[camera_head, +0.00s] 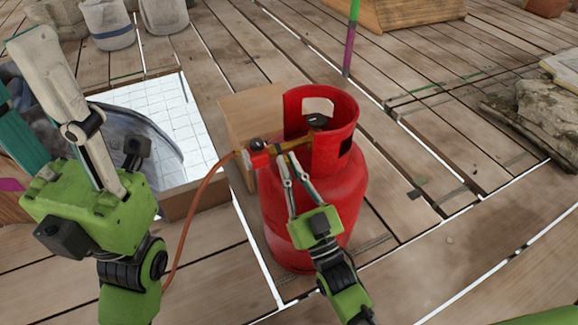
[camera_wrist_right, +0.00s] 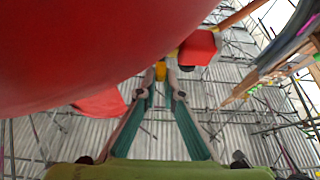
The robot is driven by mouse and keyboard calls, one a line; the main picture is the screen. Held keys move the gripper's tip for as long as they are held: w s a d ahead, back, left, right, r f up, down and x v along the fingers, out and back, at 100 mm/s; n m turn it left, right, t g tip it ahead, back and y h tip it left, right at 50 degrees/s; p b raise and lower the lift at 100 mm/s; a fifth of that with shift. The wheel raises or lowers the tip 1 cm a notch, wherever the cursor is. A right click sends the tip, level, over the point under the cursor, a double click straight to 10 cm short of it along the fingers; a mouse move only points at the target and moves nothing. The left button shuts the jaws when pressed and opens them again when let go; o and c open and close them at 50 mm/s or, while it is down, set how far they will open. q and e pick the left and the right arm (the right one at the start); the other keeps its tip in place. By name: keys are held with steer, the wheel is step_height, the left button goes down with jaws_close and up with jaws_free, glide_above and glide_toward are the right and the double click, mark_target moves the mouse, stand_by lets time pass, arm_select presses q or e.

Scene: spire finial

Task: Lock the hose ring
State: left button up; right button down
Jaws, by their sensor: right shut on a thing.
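A red gas cylinder (camera_head: 318,215) stands upright on the planks, with a dark valve (camera_head: 317,121) inside its collar. A red block-shaped fitting (camera_head: 258,152) with a black knob sits at its left, joined to a brass-coloured pipe (camera_head: 296,144) and an orange hose (camera_head: 189,214). My right gripper (camera_head: 285,160) is at the pipe beside this fitting. In the right wrist view its fingertips (camera_wrist_right: 165,88) are shut on a small yellow piece (camera_wrist_right: 161,70), apparently the hose ring, mostly hidden. The red fitting (camera_wrist_right: 199,47) is just beyond. My left gripper (camera_head: 32,70) is raised at the left, fingers apart, partly out of frame.
A wooden box (camera_head: 250,112) stands behind the cylinder. Sacks (camera_head: 108,24) stand at the back left. A green and purple pole (camera_head: 350,40) rises behind. Rocks (camera_head: 548,110) lie at the right.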

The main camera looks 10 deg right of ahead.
steer(key=c, duration=2.2)
jaws_free()
steer(key=shift+o, duration=0.2)
steer(key=v, duration=1.2)
